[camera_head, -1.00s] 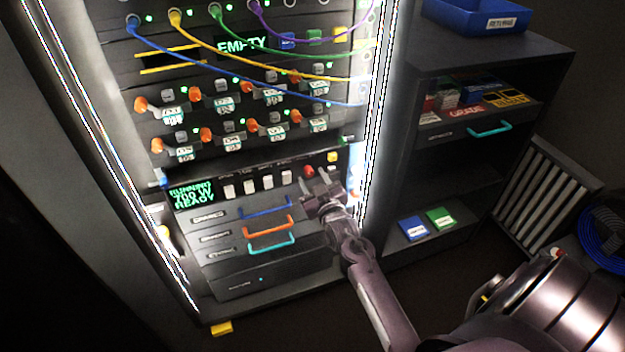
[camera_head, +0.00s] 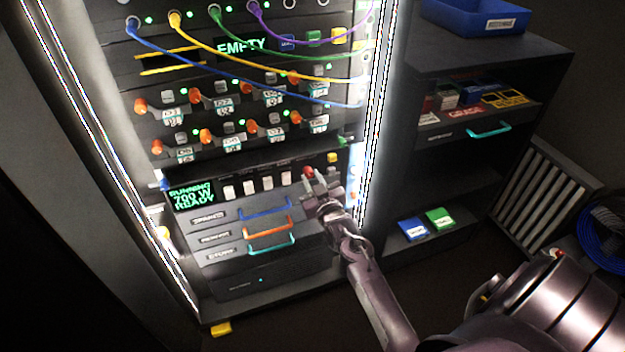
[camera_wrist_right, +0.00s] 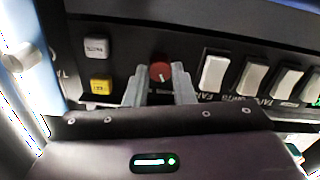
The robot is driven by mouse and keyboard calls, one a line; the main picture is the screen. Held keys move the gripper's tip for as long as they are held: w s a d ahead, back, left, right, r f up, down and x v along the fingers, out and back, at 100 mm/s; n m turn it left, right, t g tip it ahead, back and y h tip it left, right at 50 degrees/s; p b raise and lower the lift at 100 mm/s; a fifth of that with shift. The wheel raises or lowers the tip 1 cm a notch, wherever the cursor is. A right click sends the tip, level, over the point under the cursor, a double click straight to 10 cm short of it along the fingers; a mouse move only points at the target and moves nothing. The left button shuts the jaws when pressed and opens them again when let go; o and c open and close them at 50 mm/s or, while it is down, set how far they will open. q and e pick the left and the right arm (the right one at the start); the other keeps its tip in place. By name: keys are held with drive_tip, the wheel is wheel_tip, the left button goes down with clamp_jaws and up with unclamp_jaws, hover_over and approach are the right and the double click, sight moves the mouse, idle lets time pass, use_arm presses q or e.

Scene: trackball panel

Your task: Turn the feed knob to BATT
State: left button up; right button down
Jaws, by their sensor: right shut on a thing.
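The feed knob is a small red round knob (camera_head: 308,172) on the dark control panel, right of a row of white switches. It also shows in the right wrist view (camera_wrist_right: 160,71), between the two fingertips. My right gripper (camera_head: 314,180) reaches the panel from below right and is shut on the red knob; its fingers (camera_wrist_right: 159,80) stand on either side of it. The knob's pointer and the BATT mark cannot be read. A green-lit display (camera_head: 191,195) reads RUNNING 700 W READY. My left gripper is not in view.
White rocker switches (camera_wrist_right: 214,73) stand close beside the knob. A grey button (camera_wrist_right: 96,48) and a yellow button (camera_wrist_right: 100,86) sit on its other side. Drawers with blue, orange and teal handles (camera_head: 270,243) lie below. Cables hang across the upper rack.

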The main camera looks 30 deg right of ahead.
drive_tip(key=shift+r+m+p, duration=0.1)
drive_tip(key=shift+m+p, duration=0.2)
drive_tip(key=shift+m, duration=0.7)
drive_tip(key=m+p, duration=0.1)
drive_tip(key=m, duration=0.1)
drive_tip(key=shift+m, duration=0.3)
drive_tip(key=m+p, duration=0.1)
drive_tip(key=m, duration=0.2)
drive_tip(key=shift+m+p, duration=0.3)
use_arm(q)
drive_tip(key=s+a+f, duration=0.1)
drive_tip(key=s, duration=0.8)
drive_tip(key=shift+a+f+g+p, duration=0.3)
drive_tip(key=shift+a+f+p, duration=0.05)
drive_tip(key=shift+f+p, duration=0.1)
use_arm(e)
drive_tip(key=shift+m, duration=1.6)
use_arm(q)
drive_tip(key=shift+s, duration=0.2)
use_arm(e)
drive_tip(key=c, duration=1.3)
unclamp_jaws()
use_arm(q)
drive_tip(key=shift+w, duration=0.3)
use_arm(e)
drive_tip(key=shift+o, duration=0.5)
